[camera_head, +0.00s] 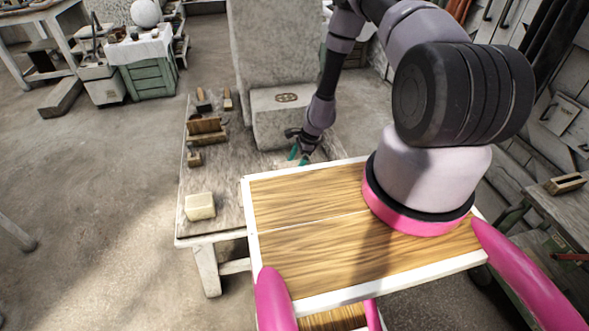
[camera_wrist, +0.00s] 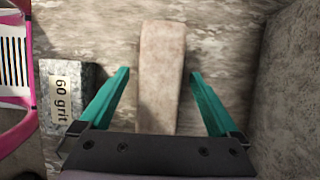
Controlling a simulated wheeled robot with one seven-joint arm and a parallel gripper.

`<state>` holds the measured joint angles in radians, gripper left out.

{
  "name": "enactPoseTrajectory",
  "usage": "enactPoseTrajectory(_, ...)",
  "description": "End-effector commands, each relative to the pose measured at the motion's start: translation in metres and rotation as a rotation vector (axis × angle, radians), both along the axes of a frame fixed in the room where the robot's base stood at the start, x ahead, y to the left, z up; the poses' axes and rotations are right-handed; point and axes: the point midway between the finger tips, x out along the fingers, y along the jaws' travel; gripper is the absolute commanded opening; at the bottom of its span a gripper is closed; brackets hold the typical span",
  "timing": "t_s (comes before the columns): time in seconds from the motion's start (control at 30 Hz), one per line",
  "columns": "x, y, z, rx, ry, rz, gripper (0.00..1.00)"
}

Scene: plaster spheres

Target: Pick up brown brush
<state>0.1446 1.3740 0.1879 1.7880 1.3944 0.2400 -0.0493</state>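My gripper (camera_head: 302,152) is low over the right side of the worktable, beside the pale stone block. In the wrist view my gripper (camera_wrist: 159,75) is open, with one teal finger on each side of a long tan-brown piece (camera_wrist: 161,60). No bristles show on this piece, so I cannot tell whether it is the brown brush; contact with the fingers is not clear. In the head view the piece is hidden by the gripper. Small brown brush-like items (camera_head: 203,102) and (camera_head: 194,157) lie at the table's left side.
A grey block labelled "60 grit" (camera_wrist: 70,95) lies left of the fingers. A stone wall face (camera_wrist: 290,90) rises close on the right. The worktable (camera_head: 222,220) also bears a brown wooden holder (camera_head: 206,126), a cream block (camera_head: 200,206) and the stone block (camera_head: 280,118).

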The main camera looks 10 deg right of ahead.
Motion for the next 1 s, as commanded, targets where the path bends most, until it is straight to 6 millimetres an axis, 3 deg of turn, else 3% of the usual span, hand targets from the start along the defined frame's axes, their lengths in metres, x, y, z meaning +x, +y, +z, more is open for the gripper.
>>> enactPoseTrajectory(0.03,0.000,0.000,0.000,0.000,0.000,0.000,0.78)
enactPoseTrajectory(0.23,0.000,0.000,0.000,0.000,0.000,0.000,0.02)
enactPoseTrajectory(0.63,0.001,0.000,0.011,0.000,-0.002,0.001,0.00)
enactPoseTrajectory(1.0,0.001,0.000,0.079,-0.001,-0.003,0.001,0.00)
